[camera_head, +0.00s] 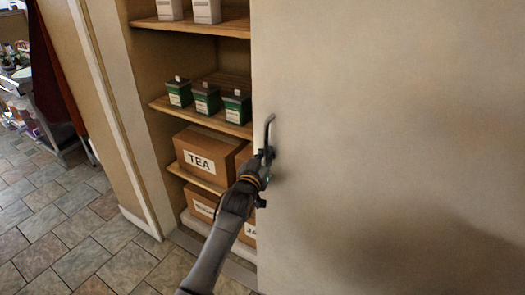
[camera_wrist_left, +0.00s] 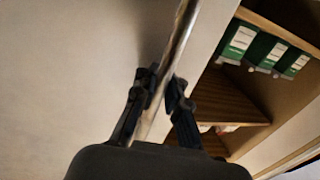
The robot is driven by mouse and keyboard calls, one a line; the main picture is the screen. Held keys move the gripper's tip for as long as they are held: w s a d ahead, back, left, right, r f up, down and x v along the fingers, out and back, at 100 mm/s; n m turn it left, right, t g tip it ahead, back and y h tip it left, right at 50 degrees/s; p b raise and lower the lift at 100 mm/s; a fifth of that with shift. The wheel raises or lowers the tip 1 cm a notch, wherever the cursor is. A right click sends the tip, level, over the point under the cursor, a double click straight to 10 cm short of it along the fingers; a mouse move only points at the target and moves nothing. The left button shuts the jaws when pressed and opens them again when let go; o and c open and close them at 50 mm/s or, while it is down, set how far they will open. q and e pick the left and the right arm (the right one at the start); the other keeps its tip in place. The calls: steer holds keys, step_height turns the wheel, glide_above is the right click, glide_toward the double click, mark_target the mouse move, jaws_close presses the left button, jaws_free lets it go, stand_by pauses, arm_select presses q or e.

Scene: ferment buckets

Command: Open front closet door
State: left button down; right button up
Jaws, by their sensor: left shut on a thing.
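The closet door (camera_head: 400,120) is a pale, plain panel filling the right half of the head view. It stands partly open, with closet shelves showing past its left edge. A curved metal handle (camera_head: 269,130) is on the door near that edge. My left gripper (camera_head: 265,156) is at the handle's lower part. In the left wrist view the two dark fingers (camera_wrist_left: 160,92) are shut around the metal handle bar (camera_wrist_left: 176,50), one on each side. The door (camera_wrist_left: 85,60) also shows there behind the bar. My right gripper is in neither view.
Wooden shelves (camera_head: 215,82) hold green-and-white cartons (camera_head: 207,99) and a cardboard box marked TEA (camera_head: 203,158), with more boxes below. The tiled floor (camera_head: 70,235) is clear at the lower left. A cart with items (camera_head: 40,125) stands at the far left.

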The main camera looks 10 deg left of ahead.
arm_select(q)
steer(key=shift+s+d+f, duration=0.2)
steer(key=shift+d+f, duration=0.1)
steer(key=shift+f, duration=0.15)
steer(key=c, duration=1.5)
jaws_free()
steer(key=shift+s+r, duration=0.1)
steer(key=shift+o, duration=0.5)
steer(key=shift+a+r, duration=0.1)
steer(key=shift+r, duration=0.15)
steer(key=s+a, duration=0.1)
steer(key=s, duration=1.1)
steer(key=shift+a, duration=0.4)
